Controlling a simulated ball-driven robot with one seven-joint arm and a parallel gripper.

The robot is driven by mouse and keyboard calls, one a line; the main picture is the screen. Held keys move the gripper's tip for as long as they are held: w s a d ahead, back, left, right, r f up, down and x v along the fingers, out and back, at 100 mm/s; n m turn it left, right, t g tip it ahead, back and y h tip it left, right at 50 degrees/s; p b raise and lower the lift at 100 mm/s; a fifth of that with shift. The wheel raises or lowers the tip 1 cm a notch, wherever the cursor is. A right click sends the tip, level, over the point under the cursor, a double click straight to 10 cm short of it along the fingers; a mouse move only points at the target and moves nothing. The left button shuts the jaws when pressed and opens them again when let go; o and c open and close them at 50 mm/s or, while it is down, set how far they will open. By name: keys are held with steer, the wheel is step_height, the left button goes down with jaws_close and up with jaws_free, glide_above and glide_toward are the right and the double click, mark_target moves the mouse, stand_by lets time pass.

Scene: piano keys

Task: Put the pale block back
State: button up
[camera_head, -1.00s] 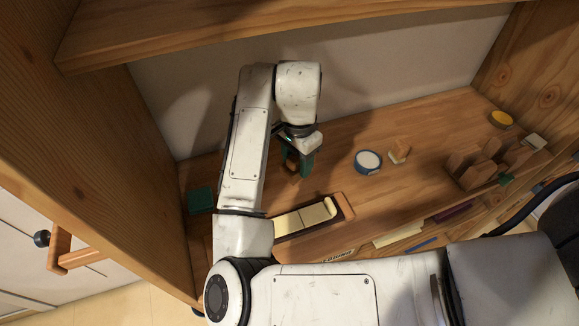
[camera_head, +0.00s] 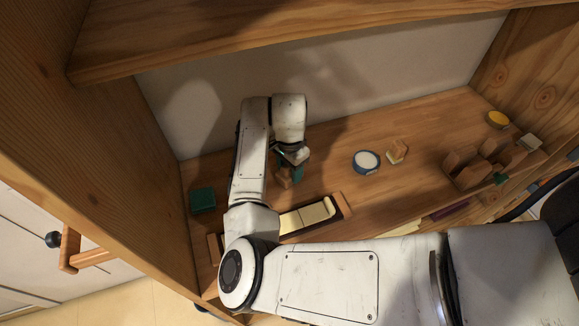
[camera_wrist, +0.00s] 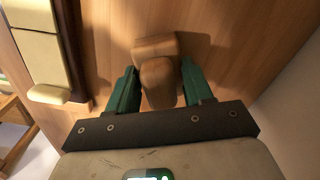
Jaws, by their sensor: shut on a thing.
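My gripper (camera_head: 290,170), with green fingers, is shut on a brown wooden piece (camera_head: 283,178) over the shelf. In the wrist view the brown piece (camera_wrist: 157,80) sits between the fingers of my gripper (camera_wrist: 158,76); it has a wider part beyond a rounded nearer part. Pale blocks (camera_head: 307,216) lie end to end in a dark-lined wooden tray (camera_head: 347,206), in front of and right of my gripper. They also show in the wrist view (camera_wrist: 40,58) at the left, apart from my fingers. I cannot tell which pale block the task means. My arm hides the tray's left part.
A green block (camera_head: 202,200) stands at the left. A blue-rimmed round tin (camera_head: 366,161) and a small wooden piece with a pale base (camera_head: 397,151) lie right of centre. A brown rack (camera_head: 470,175) stands at the right, near a yellow round thing (camera_head: 498,119). An upper shelf (camera_head: 300,35) overhangs.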

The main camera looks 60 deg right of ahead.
steer(key=o, duration=0.6)
steer(key=shift+f, duration=0.15)
steer(key=o, duration=0.5)
step_height(320, 180, up, 12)
steer(key=shift+r+b, duration=0.25)
steer(key=shift+b, duration=0.85)
steer(key=shift+f, duration=0.1)
